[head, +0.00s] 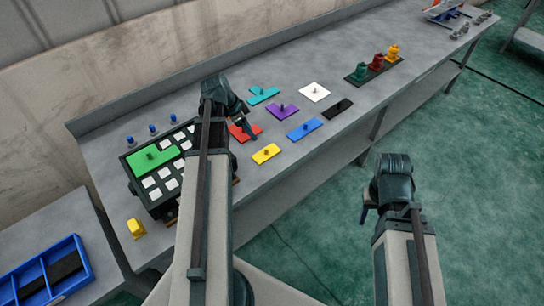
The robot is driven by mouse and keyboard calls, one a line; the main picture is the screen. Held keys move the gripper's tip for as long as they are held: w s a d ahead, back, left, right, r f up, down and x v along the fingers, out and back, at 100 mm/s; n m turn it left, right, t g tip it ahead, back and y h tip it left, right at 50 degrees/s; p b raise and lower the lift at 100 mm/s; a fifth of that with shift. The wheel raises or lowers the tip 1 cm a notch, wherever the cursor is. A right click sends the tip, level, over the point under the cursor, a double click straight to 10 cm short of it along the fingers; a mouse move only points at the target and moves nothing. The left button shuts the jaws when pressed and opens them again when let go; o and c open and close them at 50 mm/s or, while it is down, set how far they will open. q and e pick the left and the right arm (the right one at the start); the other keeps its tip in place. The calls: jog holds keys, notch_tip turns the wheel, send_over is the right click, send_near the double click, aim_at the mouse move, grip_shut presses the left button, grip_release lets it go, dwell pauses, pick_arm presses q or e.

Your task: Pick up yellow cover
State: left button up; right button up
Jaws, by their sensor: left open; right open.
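My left gripper (247,128) is open and hangs over the bench at the red cover (234,131), a little behind and left of the yellow cover. I cannot tell whether it touches the red cover, which it partly hides. My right gripper (365,213) is open and empty in front of the bench, over the green floor.
Blue (305,129), purple (283,111), teal (264,96), white (315,92) and black (338,107) covers lie close around. A dark box (137,175) with a green cover (152,158) stands left. A yellow block (136,229) sits at the bench's left front. A dark tray (358,77) holds coloured parts.

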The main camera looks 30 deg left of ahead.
pick_arm(q)
jog(key=b, duration=0.7)
send_over(266, 151)
jog(key=s+a, duration=0.2)
jog(key=a, duration=0.1)
jog(key=f, duration=0.7)
jog(key=shift+d, duration=0.25)
jog(key=b+x, duration=0.5)
jog(key=x, duration=0.1)
jog(key=shift+w+d+f+b, duration=0.15)
jog(key=shift+w+d+b, duration=0.05)
jog(key=shift+w+b, duration=0.1)
grip_shut()
